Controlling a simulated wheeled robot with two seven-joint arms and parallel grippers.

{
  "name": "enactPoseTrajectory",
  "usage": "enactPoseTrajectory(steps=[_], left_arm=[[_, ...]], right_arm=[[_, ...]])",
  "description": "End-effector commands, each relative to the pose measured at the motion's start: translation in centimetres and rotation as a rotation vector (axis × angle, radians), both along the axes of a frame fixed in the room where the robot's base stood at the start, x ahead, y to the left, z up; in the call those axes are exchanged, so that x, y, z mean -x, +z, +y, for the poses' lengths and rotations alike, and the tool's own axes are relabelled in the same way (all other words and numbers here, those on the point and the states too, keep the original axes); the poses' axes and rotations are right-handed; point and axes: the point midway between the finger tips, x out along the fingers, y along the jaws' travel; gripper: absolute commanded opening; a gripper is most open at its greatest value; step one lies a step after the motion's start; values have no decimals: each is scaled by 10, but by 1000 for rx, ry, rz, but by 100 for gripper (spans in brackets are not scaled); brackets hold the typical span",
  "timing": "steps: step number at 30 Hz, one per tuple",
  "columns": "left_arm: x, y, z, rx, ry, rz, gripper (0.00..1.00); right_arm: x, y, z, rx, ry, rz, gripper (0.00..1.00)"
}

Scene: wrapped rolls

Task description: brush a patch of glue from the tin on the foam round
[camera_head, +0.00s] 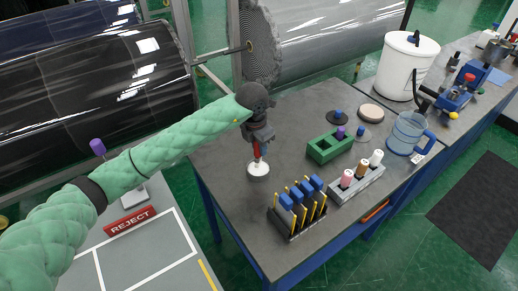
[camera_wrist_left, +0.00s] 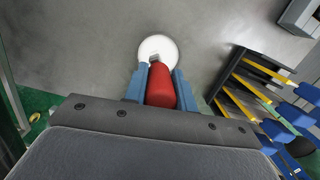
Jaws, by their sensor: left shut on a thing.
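My left gripper (camera_head: 258,146) points down over the near left part of the grey workbench. It is shut on a red handle (camera_wrist_left: 160,86), seemingly the brush, which also shows between the fingers in the head view. Its grey lower end is over a small white round thing (camera_head: 258,172), also in the left wrist view (camera_wrist_left: 157,47). This looks like a short tin, but I cannot tell for sure, nor whether the brush touches it. A flat cream disc (camera_head: 370,113), perhaps the foam round, lies at the back of the bench. My right gripper is not in view.
A black rack (camera_head: 294,226) with yellow rods and blue blocks stands right of the gripper. Beyond are a grey spool holder (camera_head: 357,188), a green block (camera_head: 326,150), a clear blue jug (camera_head: 406,133) and a white bucket (camera_head: 407,68). Large rolls stand behind the bench.

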Motion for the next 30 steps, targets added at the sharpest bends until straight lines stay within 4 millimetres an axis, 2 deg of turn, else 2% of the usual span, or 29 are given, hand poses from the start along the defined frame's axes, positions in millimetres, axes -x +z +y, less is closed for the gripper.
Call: enactPoseTrajectory(steps=[18,30], left_arm=[[0,40,0,1,0,-1,4],[0,44,0,1,0,-1,4]], right_arm=[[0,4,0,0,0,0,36],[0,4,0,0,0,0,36]])
